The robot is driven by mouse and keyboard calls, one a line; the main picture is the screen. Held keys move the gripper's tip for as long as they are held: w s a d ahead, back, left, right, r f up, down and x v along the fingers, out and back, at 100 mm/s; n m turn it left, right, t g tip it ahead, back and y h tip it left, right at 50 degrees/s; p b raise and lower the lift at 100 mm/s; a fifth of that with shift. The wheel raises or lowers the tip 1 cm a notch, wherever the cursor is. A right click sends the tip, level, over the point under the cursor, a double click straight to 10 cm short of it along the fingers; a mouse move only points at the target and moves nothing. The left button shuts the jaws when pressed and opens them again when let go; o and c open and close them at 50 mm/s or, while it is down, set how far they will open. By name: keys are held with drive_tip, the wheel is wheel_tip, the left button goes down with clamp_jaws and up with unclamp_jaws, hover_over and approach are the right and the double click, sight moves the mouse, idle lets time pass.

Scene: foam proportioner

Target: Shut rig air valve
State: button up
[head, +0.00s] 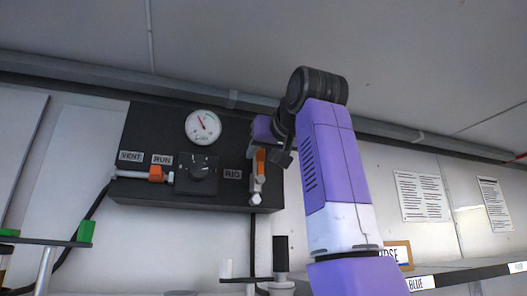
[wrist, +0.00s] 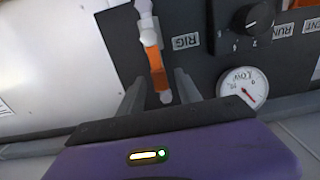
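The rig air valve (head: 258,168) has an orange lever and white fittings. It sits at the right of a black panel, beside the RIG label (head: 232,174). In the wrist view its orange lever (wrist: 154,66) lies in line with the white fittings. My gripper (wrist: 160,92) is open, with one grey finger on each side of the lever's end and a gap visible on both sides. In the head view my gripper (head: 280,152) is at the panel's right edge, partly hidden by my own arm.
The black panel (head: 135,135) also carries a gauge (head: 203,127), a dark knob (head: 198,173) and a second orange-levered valve (head: 156,173) near the RUN and VENT labels. A shelf (head: 460,274) runs along the lower right. A black-topped post (head: 280,254) stands below the panel.

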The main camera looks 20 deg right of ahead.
clamp_jaws()
idle(1.2)
